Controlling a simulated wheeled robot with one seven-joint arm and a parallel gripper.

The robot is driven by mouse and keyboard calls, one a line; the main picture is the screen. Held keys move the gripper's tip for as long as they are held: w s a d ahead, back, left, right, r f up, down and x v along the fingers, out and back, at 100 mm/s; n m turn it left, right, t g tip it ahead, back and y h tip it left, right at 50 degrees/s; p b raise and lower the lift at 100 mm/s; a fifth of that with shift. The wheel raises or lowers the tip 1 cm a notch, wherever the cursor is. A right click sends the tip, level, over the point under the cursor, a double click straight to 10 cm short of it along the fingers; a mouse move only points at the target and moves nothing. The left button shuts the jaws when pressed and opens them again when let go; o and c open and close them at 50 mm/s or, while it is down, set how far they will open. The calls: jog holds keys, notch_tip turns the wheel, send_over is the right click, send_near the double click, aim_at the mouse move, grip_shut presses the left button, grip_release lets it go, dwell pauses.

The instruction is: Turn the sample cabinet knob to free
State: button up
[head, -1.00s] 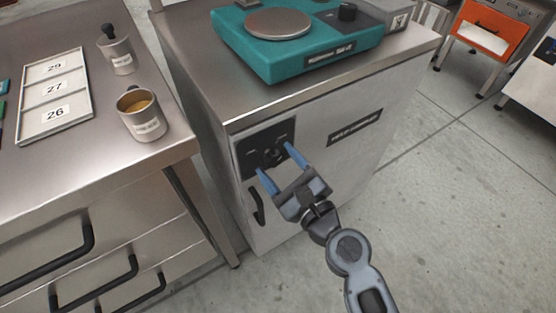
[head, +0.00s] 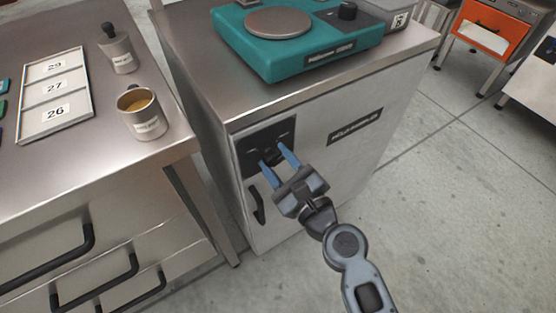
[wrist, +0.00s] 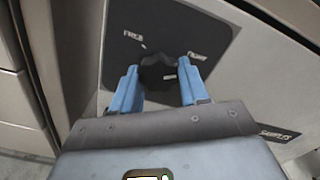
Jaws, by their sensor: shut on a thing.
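The sample cabinet (head: 350,165) is pale with a steel top and a black plate (head: 250,145) high on its front. The dark, lobed knob (wrist: 157,73) sits on this plate in the wrist view. "FREE" is printed to the knob's upper left, and another label, too blurred to read surely, is to its upper right. A short white mark shows on the knob's lower right. My gripper (head: 273,156) has its blue fingers on either side of the knob and is shut on it. In the head view the fingers partly hide the knob.
A black door handle (head: 256,205) is just below the plate.

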jog(key=shift+n, duration=0.4)
jog(key=n+b, duration=0.2)
jog(key=n, duration=0.2)
jog(key=shift+f+n+b, duration=0.1)
jog(key=shift+n+b, duration=0.3)
jog(key=n+b, duration=0.3)
jog(key=n, duration=0.3)
jog(key=n+b, duration=0.4)
jog(key=n, duration=0.2)
jog(key=shift+n, duration=0.3)
jog(key=n+b, duration=0.3)
jog(key=n, duration=0.2)
jog(key=shift+n, duration=0.3)
jog(key=shift+r+b, duration=0.2)
jog(key=shift+b, duration=0.1)
jog(key=o, duration=1.1)
jog(key=shift+c, duration=0.2)
